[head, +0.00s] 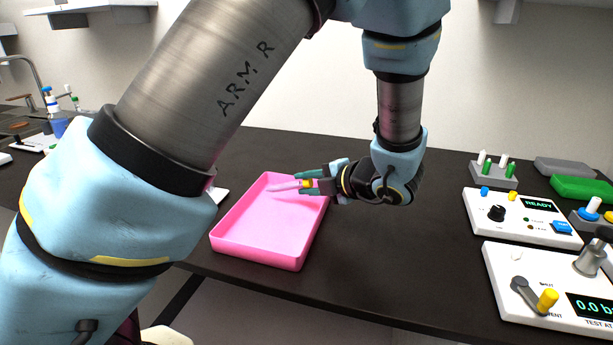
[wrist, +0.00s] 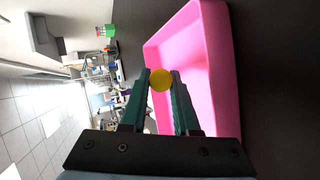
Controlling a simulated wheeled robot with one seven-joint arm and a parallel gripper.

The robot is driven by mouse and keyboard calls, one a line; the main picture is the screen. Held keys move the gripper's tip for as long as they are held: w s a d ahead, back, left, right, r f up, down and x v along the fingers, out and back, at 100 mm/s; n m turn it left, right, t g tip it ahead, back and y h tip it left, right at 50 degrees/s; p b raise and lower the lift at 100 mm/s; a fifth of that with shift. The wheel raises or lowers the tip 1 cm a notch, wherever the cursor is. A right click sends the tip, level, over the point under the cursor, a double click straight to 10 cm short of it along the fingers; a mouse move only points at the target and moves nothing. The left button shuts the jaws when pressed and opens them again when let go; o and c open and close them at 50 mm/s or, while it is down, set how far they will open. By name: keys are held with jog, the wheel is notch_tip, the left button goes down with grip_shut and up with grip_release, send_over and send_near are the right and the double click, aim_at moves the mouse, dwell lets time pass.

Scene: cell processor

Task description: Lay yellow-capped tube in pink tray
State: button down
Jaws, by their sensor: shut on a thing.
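The pink tray (head: 262,231) lies on the dark table in front of me. It also shows in the wrist view (wrist: 222,60), at the right. My gripper (head: 307,180) is at the tray's far right side, with its fingers reaching over the tray. It is shut on the yellow-capped tube, whose yellow cap (wrist: 160,80) sits between the two fingertips in the wrist view. In the head view the tube (head: 285,187) extends left from the fingers, lying roughly level above the tray. Whether it touches the tray floor I cannot tell.
A device with a READY display (head: 520,218) and another with a lever and yellow knob (head: 548,300) stand at the right. A rack with white and green tubes (head: 494,172) and a green tray (head: 582,188) are behind. The table between the pink tray and devices is clear.

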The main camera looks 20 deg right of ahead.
jog(key=shift+f, duration=0.5)
jog(key=c, duration=0.6)
grip_release()
jog(key=b+v, duration=0.1)
jog(key=v, duration=0.9)
jog(key=shift+s+d+r, duration=0.15)
jog(key=shift+s+r, duration=0.05)
jog(key=shift+s, duration=0.1)
